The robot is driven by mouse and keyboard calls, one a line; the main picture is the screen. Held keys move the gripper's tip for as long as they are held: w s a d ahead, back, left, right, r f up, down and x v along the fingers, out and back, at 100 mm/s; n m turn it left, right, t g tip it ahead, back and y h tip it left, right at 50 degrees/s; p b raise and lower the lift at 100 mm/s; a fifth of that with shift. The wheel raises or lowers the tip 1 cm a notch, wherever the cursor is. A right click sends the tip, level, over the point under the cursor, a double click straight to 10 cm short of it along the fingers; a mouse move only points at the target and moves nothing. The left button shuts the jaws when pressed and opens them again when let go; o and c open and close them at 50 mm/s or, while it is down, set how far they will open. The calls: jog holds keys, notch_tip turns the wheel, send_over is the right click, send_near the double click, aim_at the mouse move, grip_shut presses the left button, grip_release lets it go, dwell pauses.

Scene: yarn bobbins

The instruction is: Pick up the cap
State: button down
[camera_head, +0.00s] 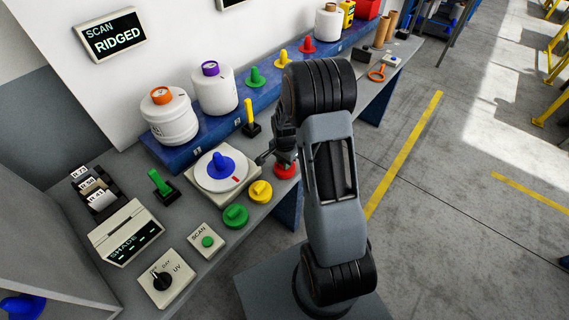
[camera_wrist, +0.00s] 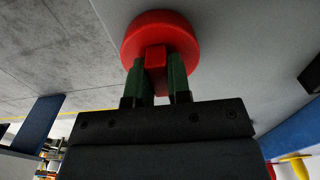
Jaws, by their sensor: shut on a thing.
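A red cap (camera_head: 287,171) is at the front edge of the grey bench, partly hidden under my gripper (camera_head: 284,157) in the head view. In the wrist view the cap (camera_wrist: 160,32) is a round red disc with a raised grip block. My gripper (camera_wrist: 156,75) is shut with its green fingers on both sides of that block. I cannot tell whether the cap touches the bench. A yellow cap (camera_head: 260,192) and a green cap (camera_head: 236,216) lie on the bench left of my gripper.
A white turntable (camera_head: 206,183) with a blue cone stands close left of my gripper. A black-based yellow lever (camera_head: 250,118) stands behind. White bobbins (camera_head: 170,122) sit on a blue shelf (camera_head: 209,128). A scan button box (camera_head: 203,242) is nearer. Open floor lies right.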

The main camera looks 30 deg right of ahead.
jog(key=shift+r+b, duration=0.35)
jog(key=shift+r, duration=0.25)
jog(key=s+r+b, duration=0.3)
jog(key=s+r, duration=0.8)
jog(key=s, duration=0.3)
jog(key=shift+a+r, duration=0.3)
